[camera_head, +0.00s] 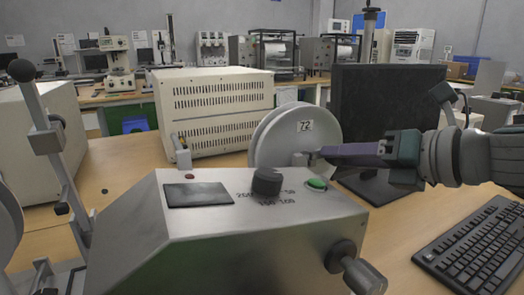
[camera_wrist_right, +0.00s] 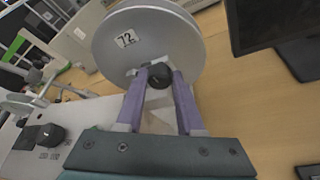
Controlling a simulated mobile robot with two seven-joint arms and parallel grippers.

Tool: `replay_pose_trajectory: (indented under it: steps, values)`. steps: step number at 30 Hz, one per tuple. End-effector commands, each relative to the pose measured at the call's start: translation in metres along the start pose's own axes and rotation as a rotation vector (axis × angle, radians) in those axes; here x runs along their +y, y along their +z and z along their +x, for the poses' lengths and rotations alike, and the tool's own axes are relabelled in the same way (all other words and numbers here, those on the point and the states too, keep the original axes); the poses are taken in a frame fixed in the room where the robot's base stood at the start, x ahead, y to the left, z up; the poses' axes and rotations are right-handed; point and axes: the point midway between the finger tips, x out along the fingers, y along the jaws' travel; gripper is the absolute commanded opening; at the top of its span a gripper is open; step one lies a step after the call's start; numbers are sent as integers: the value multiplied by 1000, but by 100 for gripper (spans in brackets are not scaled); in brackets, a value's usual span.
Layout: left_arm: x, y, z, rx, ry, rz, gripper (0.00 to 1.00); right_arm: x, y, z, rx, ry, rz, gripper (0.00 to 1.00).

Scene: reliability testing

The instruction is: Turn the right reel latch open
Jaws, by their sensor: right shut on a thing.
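The right reel (camera_head: 292,135) is a grey disc with a white "72" label, standing behind the metal machine housing (camera_head: 240,225). It also shows in the right wrist view (camera_wrist_right: 150,40). My right gripper (camera_head: 316,157) comes in from the right, its purple fingers reaching the reel's hub. In the wrist view its fingertips (camera_wrist_right: 160,78) stand on both sides of the small dark latch (camera_wrist_right: 160,73) and are shut on it. In the head view the fingers mostly hide the latch. My left gripper is in neither view.
A black monitor (camera_head: 385,105) stands close behind my right arm, and a keyboard (camera_head: 475,245) lies at the right. The housing carries a black knob (camera_head: 267,182), a green button (camera_head: 316,184) and a front crank (camera_head: 345,260). A cream cabinet (camera_head: 213,110) stands behind.

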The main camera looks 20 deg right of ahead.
Motion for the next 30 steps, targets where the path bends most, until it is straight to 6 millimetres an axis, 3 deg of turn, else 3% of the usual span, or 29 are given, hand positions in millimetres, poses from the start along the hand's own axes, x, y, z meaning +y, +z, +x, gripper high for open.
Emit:
replay_pose_trajectory:
  steps: [1, 8, 20, 30]
  values:
    - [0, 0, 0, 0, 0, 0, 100, 0, 0, 0, 0, 0, 0, 26]
    - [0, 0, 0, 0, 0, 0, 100, 0, 0, 0, 0, 0, 0, 0]
    - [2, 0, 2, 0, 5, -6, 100, -1, -1, 0, 0, 6, 16, 0]
    - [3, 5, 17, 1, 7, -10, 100, -4, -3, 1, -1, 72, 179, 0]
